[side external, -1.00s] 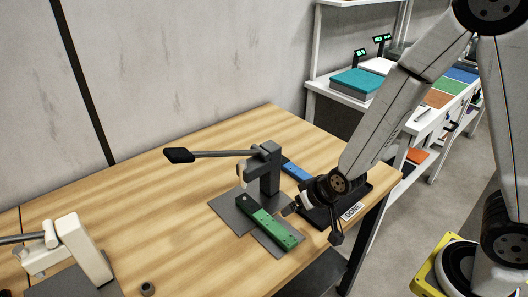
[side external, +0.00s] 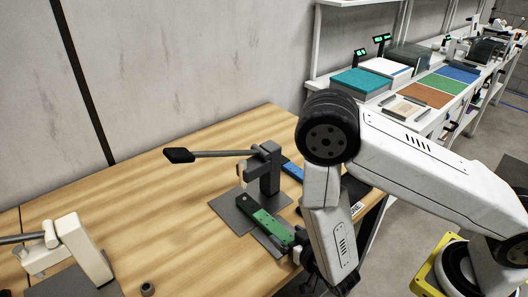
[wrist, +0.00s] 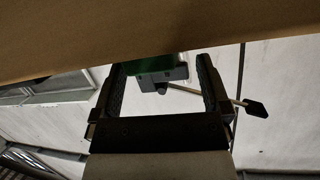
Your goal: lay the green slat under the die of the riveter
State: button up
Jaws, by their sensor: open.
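The green slat (side external: 264,222) lies on the grey base plate of the dark riveter (side external: 270,178) in the side view. Its far end is near the riveter's column, below the head; exact contact under the die cannot be told. My gripper (side external: 299,243) is low at the slat's near end, partly hidden by my arm. In the wrist view my gripper (wrist: 162,66) is open, its fingers apart. Part of the green slat (wrist: 150,66) shows between the fingers, with the grey riveter (wrist: 160,79) beyond. Whether the fingers touch the slat cannot be told.
The riveter's long lever (side external: 215,154) reaches left over the table. A blue slat (side external: 292,170) lies behind the riveter, near a dark tray mostly hidden by my arm. A pale press (side external: 85,250) stands at the left. The wooden table (side external: 160,215) between is mostly clear.

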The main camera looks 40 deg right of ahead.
jog(key=s+t, duration=0.1)
jog(key=s+f+n+t, duration=0.1)
jog(key=s, duration=0.1)
jog(key=s+n+y, duration=0.1)
jog(key=shift+s+f+t, duration=0.15)
jog(key=shift+f+t, duration=0.2)
jog(key=shift+t, duration=0.05)
jog(key=shift+s+f+n+t+y, duration=0.2)
jog(key=shift+s+n+t+y, duration=0.25)
jog(key=shift+s, duration=0.4)
jog(key=shift+w, duration=0.2)
jog(key=shift+w, duration=3.6)
grip_shut()
jog(key=shift+r, duration=0.2)
jog(key=shift+w, duration=0.1)
